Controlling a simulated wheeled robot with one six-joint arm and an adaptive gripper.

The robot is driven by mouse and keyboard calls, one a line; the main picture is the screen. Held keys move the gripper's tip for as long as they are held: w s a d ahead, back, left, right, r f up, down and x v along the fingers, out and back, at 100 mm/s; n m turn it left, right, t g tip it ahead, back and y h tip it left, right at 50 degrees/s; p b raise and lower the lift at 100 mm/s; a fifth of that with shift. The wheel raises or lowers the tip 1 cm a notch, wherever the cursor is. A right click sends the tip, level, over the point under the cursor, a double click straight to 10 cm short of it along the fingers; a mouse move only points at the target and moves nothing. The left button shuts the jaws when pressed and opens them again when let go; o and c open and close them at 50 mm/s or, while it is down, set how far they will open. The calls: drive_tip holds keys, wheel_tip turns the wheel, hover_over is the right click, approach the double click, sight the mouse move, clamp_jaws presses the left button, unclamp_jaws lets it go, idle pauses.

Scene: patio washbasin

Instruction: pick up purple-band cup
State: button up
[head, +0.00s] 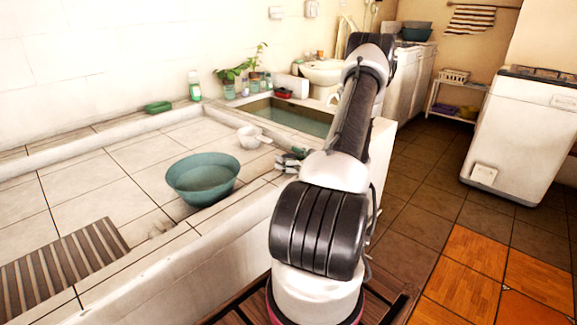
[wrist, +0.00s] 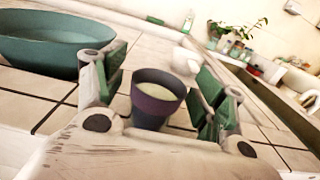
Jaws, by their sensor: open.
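The purple-band cup (wrist: 156,101) shows in the wrist view as a dark, tapered cup with a purple band around its upper part and a pale inside. It stands upright on the tiled top. My gripper (wrist: 162,78) is open, with one green-padded finger on each side of the cup in the picture. I cannot tell whether either finger touches it. In the head view my gripper (head: 290,160) is low over the tiles near the counter's front edge, and I cannot make out the cup there.
A teal basin (head: 203,181) stands left of my gripper; it also shows in the wrist view (wrist: 40,45). A white handled pot (head: 251,137) is behind the gripper. Farther back are the sunken water basin (head: 292,118), potted plants (head: 232,80) and a green bottle (head: 195,86). A slatted board (head: 62,262) lies front left.

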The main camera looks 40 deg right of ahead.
drive_tip(key=shift+c, duration=0.3)
drive_tip(key=c, duration=1.2)
drive_tip(key=shift+o, duration=0.2)
drive_tip(key=shift+r, duration=0.15)
